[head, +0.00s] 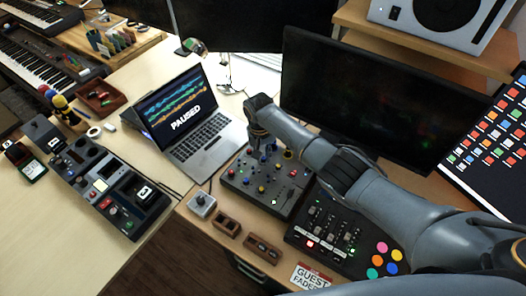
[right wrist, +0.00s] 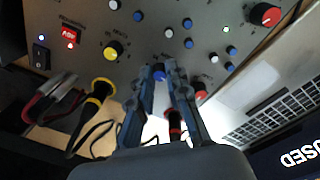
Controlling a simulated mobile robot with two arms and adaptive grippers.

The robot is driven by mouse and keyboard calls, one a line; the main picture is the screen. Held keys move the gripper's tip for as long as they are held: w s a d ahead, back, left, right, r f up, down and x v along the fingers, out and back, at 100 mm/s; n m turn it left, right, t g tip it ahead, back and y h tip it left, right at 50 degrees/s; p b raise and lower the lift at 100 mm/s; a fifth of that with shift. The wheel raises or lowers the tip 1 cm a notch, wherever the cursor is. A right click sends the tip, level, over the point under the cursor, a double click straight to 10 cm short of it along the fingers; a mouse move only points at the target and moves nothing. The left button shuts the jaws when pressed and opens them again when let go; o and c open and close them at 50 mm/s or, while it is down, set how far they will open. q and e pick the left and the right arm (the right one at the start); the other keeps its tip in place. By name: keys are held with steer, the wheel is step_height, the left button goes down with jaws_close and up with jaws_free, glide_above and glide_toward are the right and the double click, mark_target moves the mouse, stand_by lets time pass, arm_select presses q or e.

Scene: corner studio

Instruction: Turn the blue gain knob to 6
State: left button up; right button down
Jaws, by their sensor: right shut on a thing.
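The grey control panel (head: 285,196) with small coloured knobs lies at the centre of the head view, in front of the laptop. My right gripper (head: 262,148) reaches down to its far part. In the right wrist view, the fingers of the right gripper (right wrist: 165,73) are closed around a blue knob (right wrist: 158,74) near the panel edge, mostly covered by the fingertips. The knob's pointer and its scale numbers cannot be read. In the head view the gripper hides the knob. My left gripper is not in view.
A laptop (head: 203,133) reading PAUSED stands left of the panel. A fader box (head: 325,222) sits to the right, and a dark monitor (head: 375,100) stands behind. In the right wrist view, a yellow knob (right wrist: 113,50) and a red knob (right wrist: 265,15) are nearby.

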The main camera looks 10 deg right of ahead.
steer(key=m+p, duration=0.1)
steer(key=m, duration=0.3)
steer(key=shift+m, duration=0.3)
steer(key=m, duration=0.5)
steer(key=shift+w+p, duration=0.1)
steer(key=shift+p, duration=0.25)
steer(key=m, duration=0.5)
steer(key=shift+m+g, duration=0.3)
steer(key=shift+m, duration=0.1)
steer(key=m, duration=0.5)
steer(key=shift+d+y, duration=0.1)
steer(key=shift+y, duration=0.3)
steer(key=shift+m+p, duration=0.3)
steer(key=c, duration=1.3)
jaws_free()
